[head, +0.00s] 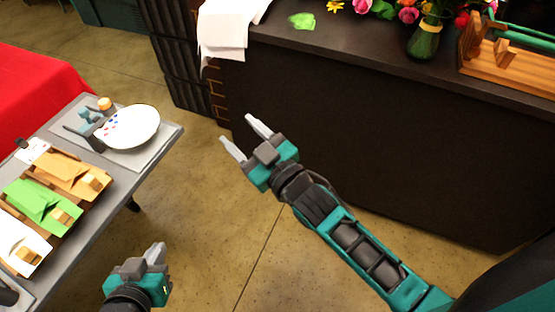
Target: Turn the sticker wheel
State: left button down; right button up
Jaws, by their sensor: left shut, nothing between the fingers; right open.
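The sticker wheel (141,124) is a white disc with small red and blue marks on its left part. It sits on a grey mat on the grey table at the left. My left gripper (156,252) is low in the picture, shut and empty, in front of the table's right edge and well apart from the wheel. My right gripper (240,132) is open and empty over the floor, right of the wheel and not touching anything.
The grey table (150,160) also holds an orange-capped item (105,103) and orange, green (38,203) and white wrapped packets. A dark counter (330,120) stands behind, with a white cloth (228,28), flowers, a green vase (424,42) and a wooden rack. Floor between is clear.

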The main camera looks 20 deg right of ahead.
pick_arm(q)
jog(key=shift+s+d+r+p, duration=0.4)
jog(key=shift+r, duration=0.15)
pick_arm(e)
jog(key=s+d+f+m+g+h, duration=0.1)
jog(key=s+d+f+m+h, duration=0.1)
jog(key=s+d+f, duration=0.2)
jog(key=shift+s+d+f+g, duration=0.15)
jog(key=shift+d+f+g, duration=0.05)
jog(key=shift+f+g, duration=0.15)
pick_arm(q)
jog(key=shift+y, duration=0.4)
jog(key=a+f, duration=0.1)
jog(key=s+a+f, duration=0.1)
jog(key=f, duration=0.1)
jog(key=a+f, duration=0.1)
jog(key=shift+s+f, duration=0.15)
jog(key=shift+s, duration=0.1)
pick_arm(e)
jog(key=s+d+f+m+g+h, duration=0.3)
jog(key=s+d+f+g, duration=0.2)
jog(key=s+f, duration=0.5)
jog(key=shift+s+d+f, duration=0.4)
jog(key=shift+s+d, duration=0.3)
jog(key=shift+d, duration=0.2)
